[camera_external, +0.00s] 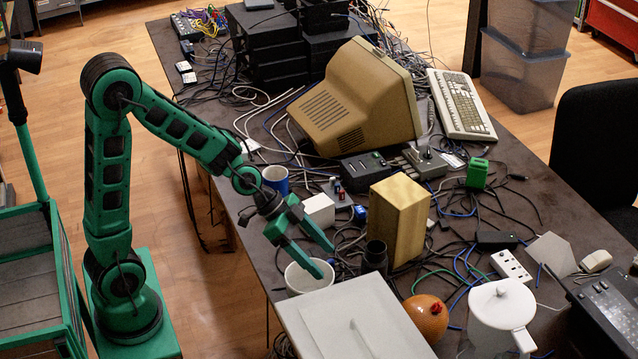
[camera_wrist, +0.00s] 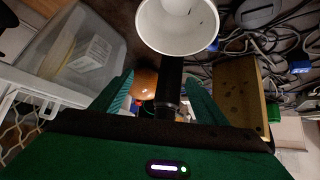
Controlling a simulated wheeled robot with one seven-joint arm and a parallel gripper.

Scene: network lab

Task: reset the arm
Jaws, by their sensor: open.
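My green arm reaches over the near left side of the table. My gripper (camera_external: 325,262) is open, its two green fingers spread and pointing down to the right. It is near a white cup (camera_external: 304,280), with one fingertip close over the cup's rim in the external view; I cannot tell whether they touch. In the wrist view the cup (camera_wrist: 178,25) shows ahead of my gripper (camera_wrist: 160,84), and nothing is held between the fingers. A black cylinder (camera_wrist: 169,85) shows between them, seemingly farther off.
Close by are a wooden block (camera_external: 399,220), the black cylinder (camera_external: 375,257), a white box (camera_external: 318,209), a blue mug (camera_external: 275,179) and a white flat panel (camera_external: 350,325). An orange ball (camera_external: 427,318), white jug (camera_external: 500,318), monitor (camera_external: 355,98) and loose cables crowd the table.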

